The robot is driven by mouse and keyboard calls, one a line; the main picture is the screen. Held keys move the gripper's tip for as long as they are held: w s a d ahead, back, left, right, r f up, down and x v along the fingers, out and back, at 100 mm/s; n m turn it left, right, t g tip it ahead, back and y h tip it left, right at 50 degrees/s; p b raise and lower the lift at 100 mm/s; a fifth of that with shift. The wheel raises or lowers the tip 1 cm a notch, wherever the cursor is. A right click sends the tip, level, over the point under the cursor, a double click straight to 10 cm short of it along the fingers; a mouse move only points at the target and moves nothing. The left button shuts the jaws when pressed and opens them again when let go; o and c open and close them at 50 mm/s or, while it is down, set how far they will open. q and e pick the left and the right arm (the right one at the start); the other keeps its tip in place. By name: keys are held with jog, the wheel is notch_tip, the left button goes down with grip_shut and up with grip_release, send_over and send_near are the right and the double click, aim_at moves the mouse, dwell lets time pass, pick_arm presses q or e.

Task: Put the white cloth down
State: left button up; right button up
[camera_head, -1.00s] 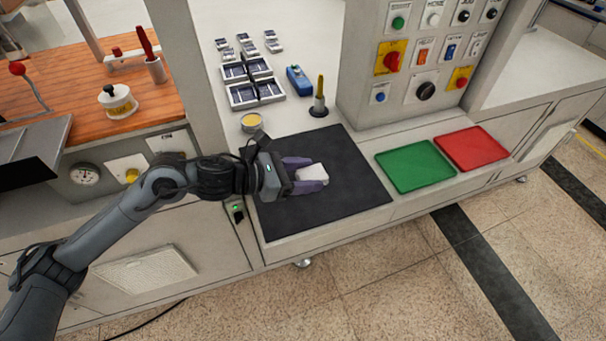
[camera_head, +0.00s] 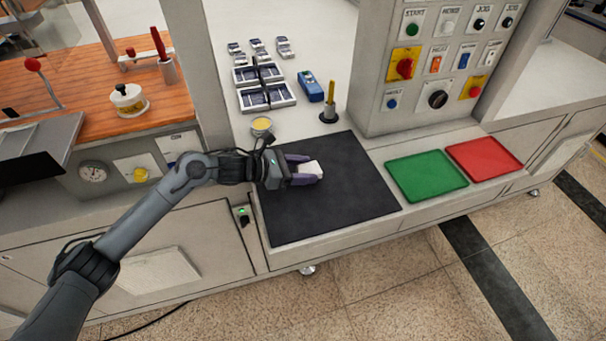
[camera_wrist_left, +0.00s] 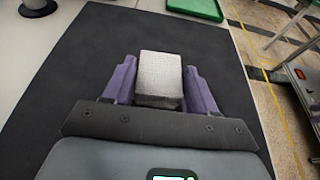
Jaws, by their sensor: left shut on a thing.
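The white cloth (camera_head: 311,169) is a small folded block between the purple fingers of my left gripper (camera_head: 304,171), over the dark mat (camera_head: 335,213). In the left wrist view the cloth (camera_wrist_left: 160,76) sits between the two fingers of the left gripper (camera_wrist_left: 161,86), with the mat (camera_wrist_left: 75,75) beneath. The left gripper is shut on the cloth. I cannot tell whether the cloth touches the mat. My right gripper is in neither view.
A green tray (camera_head: 426,175) and a red tray (camera_head: 484,159) lie right of the mat. Behind it stand a yellow-topped tin (camera_head: 262,125), a yellow-handled tool in a holder (camera_head: 329,104), a blue device (camera_head: 310,86) and several dark-and-white parts (camera_head: 266,97). The mat's front half is clear.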

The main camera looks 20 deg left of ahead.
pick_arm(q)
jog(key=shift+f, duration=0.95)
jog(key=shift+f+b, duration=0.2)
jog(key=shift+b, duration=0.15)
jog(key=o, duration=1)
jog(key=shift+r, duration=0.1)
